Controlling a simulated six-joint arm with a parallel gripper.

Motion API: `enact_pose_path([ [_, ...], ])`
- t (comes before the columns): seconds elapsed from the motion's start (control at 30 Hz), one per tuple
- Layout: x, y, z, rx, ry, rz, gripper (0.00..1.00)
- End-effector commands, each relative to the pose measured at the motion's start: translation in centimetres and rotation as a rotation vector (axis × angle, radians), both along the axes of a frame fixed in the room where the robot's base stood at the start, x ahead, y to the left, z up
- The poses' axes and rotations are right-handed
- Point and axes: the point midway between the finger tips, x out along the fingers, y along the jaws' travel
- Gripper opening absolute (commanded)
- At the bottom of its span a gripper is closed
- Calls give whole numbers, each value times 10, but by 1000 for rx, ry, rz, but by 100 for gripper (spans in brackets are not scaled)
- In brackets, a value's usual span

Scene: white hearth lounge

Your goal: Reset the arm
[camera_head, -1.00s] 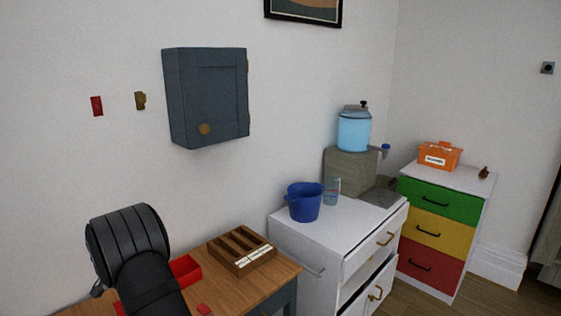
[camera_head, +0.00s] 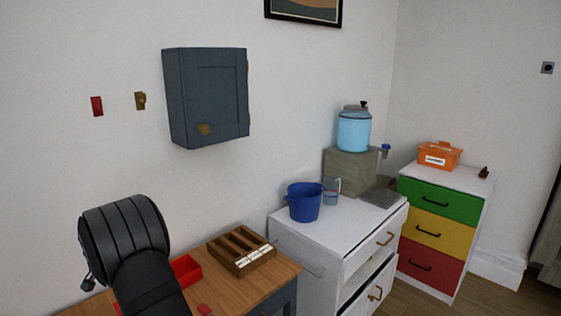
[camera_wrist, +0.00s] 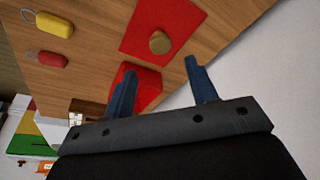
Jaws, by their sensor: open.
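My gripper (camera_wrist: 160,72) is open in the wrist view, with its two blue fingers apart and nothing between them. It hangs above the wooden table (camera_wrist: 108,55). Beyond the fingers, a flat red piece (camera_wrist: 145,20) lies on the table with a round brass-coloured object (camera_wrist: 160,42) on it. A red box (camera_wrist: 148,82) is partly hidden behind the fingers. In the head view my black arm is at the lower left over the table (camera_head: 230,295), and it hides part of the red box (camera_head: 187,269); the fingers cannot be made out there.
A yellow tag (camera_wrist: 48,27) and a red tag (camera_wrist: 52,60) lie on the table. A wooden compartment tray (camera_head: 241,250) sits right of my arm. A grey wall cabinet (camera_head: 207,97) hangs above. A white cabinet with a blue bucket (camera_head: 304,201) stands to the right.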

Motion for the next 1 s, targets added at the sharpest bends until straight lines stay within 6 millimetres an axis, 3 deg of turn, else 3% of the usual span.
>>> enact_pose_path([
  [0.37, 20, 0, -76, -2, 2, -1, 52],
  [0.6, 21, 1, -28, 4, -5, -1, 52],
  [1.0, 32, -71, 12, 3, -3, -3, 52],
])
